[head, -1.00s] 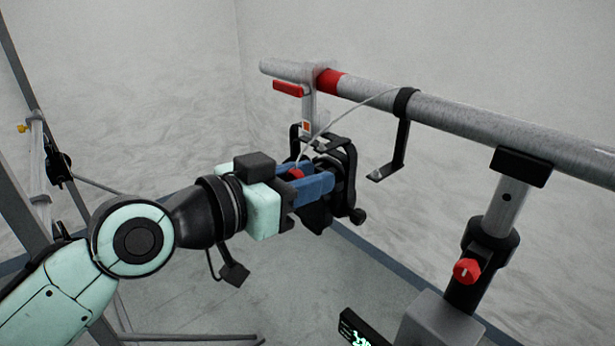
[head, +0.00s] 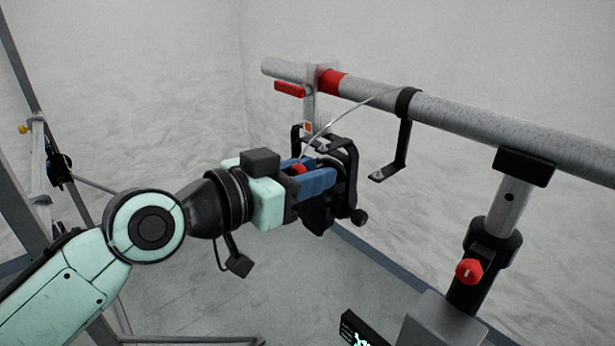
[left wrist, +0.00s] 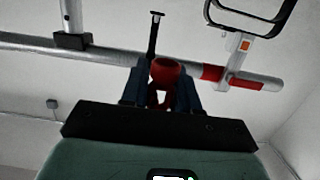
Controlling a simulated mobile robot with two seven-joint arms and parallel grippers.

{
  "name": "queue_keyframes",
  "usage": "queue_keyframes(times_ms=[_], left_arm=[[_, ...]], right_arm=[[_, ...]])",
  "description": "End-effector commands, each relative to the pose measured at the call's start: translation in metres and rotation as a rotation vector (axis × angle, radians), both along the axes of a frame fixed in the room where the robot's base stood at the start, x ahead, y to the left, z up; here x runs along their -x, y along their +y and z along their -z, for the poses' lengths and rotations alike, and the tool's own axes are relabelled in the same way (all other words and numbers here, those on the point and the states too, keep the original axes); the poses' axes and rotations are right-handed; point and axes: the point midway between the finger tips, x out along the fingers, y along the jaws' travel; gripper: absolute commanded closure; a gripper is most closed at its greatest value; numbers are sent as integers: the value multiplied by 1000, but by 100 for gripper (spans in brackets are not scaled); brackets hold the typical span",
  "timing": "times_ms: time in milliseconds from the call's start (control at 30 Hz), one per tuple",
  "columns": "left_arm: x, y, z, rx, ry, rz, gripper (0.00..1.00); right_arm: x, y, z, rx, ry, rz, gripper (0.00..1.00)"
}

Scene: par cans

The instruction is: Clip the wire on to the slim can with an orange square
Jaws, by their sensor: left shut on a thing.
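My left gripper (head: 318,180), with blue fingers, is shut on the red clip (head: 299,169) at the wire's end. In the left wrist view the red clip (left wrist: 166,72) sits between the fingers. The thin grey wire (head: 350,112) arches from the clip up to the pipe. The slim black can (head: 348,165) hangs by its yoke behind the fingers, which hide part of it. Its pale hanger carries the orange square (head: 308,127), which also shows in the left wrist view (left wrist: 245,45). I cannot tell whether the clip touches the can. My right gripper is not in view.
A grey pipe (head: 455,118) with a red band runs across above the gripper. An empty black hook (head: 403,150) hangs from it. A stand (head: 510,200) with a red knob (head: 469,271) supports the pipe at the right. The floor below the gripper is mostly clear.

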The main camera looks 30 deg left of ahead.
Motion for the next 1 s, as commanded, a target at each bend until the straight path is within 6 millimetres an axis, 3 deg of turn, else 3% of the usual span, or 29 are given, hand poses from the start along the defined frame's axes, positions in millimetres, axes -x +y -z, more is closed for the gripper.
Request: queue_keyframes(times_ms=[1000], left_arm=[[-50, 15, 1, 0, -1, 1, 100]], right_arm=[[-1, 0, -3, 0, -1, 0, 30]])
